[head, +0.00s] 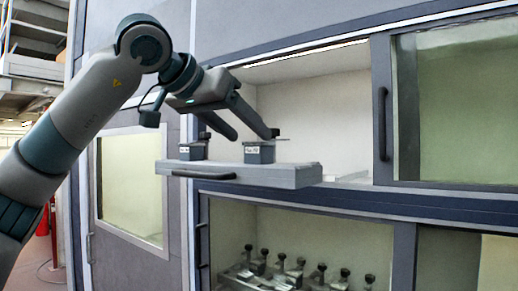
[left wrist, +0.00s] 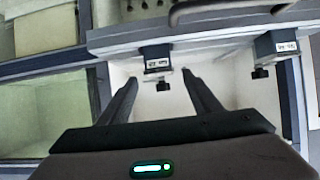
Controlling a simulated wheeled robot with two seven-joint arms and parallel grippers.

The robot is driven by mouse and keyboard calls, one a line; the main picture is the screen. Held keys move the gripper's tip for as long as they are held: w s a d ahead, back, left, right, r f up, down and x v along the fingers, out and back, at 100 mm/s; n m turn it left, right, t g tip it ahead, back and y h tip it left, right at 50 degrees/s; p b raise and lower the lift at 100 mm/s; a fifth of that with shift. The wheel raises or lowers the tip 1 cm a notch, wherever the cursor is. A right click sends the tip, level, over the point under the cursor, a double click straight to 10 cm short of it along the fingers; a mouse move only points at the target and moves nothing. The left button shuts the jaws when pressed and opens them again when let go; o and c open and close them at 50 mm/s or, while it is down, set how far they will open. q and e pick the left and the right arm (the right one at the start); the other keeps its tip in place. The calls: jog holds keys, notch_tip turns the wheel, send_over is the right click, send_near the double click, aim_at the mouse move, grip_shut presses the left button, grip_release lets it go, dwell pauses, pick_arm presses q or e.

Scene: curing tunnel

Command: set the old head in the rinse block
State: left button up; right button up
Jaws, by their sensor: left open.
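My left gripper (head: 252,136) is open above a pull-out shelf (head: 235,175) at the cabinet opening. Its fingertips are close to the right of two small grey labelled blocks, this right block (head: 259,155). The left block (head: 193,152) stands apart, nearer the shelf's left end. In the left wrist view, my open fingers (left wrist: 160,74) point toward the right block (left wrist: 158,54), and a black knob (left wrist: 162,86) shows between them. The left block (left wrist: 277,44) also carries a black knob (left wrist: 260,73). The labels are too small to read, so I cannot tell which part is the old head.
A lower bay (head: 240,225) behind glass holds several black-knobbed fittings (head: 296,270). A glass door with a black handle (head: 382,123) stands right of the opening. The shelf has a front handle (head: 203,175). The recess above the shelf is mostly free.

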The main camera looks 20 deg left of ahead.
pick_arm(q)
jog(key=x, duration=0.3)
jog(key=shift+r+p, duration=0.1)
jog(key=shift+p, duration=0.2)
jog(key=shift+w+d+f, duration=0.25)
jog(key=shift+w+f, duration=0.1)
jog(key=shift+w, duration=0.2)
jog(key=c, duration=1)
jog(key=shift+r+p, duration=0.55)
jog(key=shift+p, duration=0.15)
jog(key=shift+c, duration=0.6)
notch_tip(320, 180, up, 4)
jog(key=p, duration=0.4)
jog(key=shift+r, duration=0.25)
jog(key=shift+r+p, duration=0.25)
jog(key=shift+p, duration=0.2)
jog(key=shift+r, duration=0.1)
